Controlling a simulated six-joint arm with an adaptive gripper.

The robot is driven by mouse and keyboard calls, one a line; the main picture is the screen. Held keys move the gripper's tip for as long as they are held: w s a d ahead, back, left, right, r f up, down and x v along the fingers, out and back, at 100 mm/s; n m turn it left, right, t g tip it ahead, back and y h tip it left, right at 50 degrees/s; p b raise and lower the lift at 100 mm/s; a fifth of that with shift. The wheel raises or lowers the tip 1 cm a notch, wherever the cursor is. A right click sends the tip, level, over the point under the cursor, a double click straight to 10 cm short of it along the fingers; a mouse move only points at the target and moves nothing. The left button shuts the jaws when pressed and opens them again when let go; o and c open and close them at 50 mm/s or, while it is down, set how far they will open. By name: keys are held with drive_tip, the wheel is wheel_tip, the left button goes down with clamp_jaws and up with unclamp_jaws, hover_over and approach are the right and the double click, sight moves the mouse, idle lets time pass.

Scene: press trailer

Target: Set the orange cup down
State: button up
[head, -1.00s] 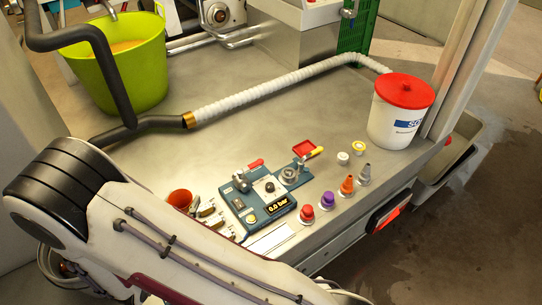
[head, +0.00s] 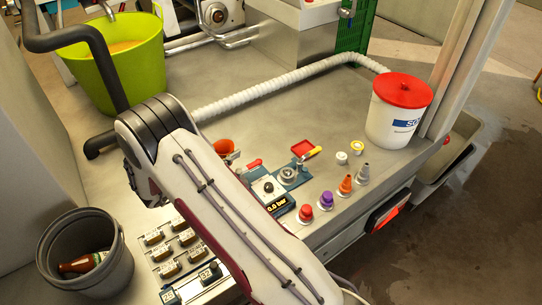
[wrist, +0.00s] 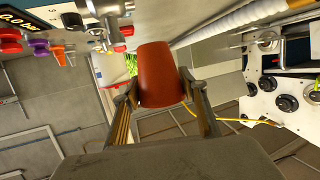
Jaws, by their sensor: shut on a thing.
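The orange cup (head: 224,147) shows in the head view just past my arm, over or on the grey bench (head: 240,118) behind the teal instrument panel. Its lower part is hidden by my arm, so I cannot tell there whether it touches the bench. In the wrist view the cup (wrist: 160,72) sits between the two fingers of my gripper (wrist: 159,88), which is shut on it.
A teal panel with a display (head: 280,205) is beside the cup. A ribbed white hose (head: 280,88) crosses behind. A white bucket (head: 392,125) stands far right. Bare bench lies between hose and panel.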

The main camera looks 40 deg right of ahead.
drive_tip(key=w+d+m+g, duration=0.1)
drive_tip(key=d+m+g, duration=0.1)
drive_tip(key=d, duration=0.8)
drive_tip(key=w+d+f+m+g, duration=0.1)
drive_tip(key=w+d+g, duration=0.1)
drive_tip(key=d, duration=0.8)
drive_tip(key=shift+f+m+g+h, duration=0.15)
drive_tip(key=shift+m+g+h, duration=0.2)
drive_tip(key=shift+g, duration=0.25)
drive_tip(key=shift+w, duration=0.1)
drive_tip(key=shift+f, duration=3.1)
drive_tip(key=shift+f, duration=1.9)
drive_tip(key=shift+f, duration=0.1)
drive_tip(key=o, duration=1)
drive_tip(key=shift+a, duration=0.1)
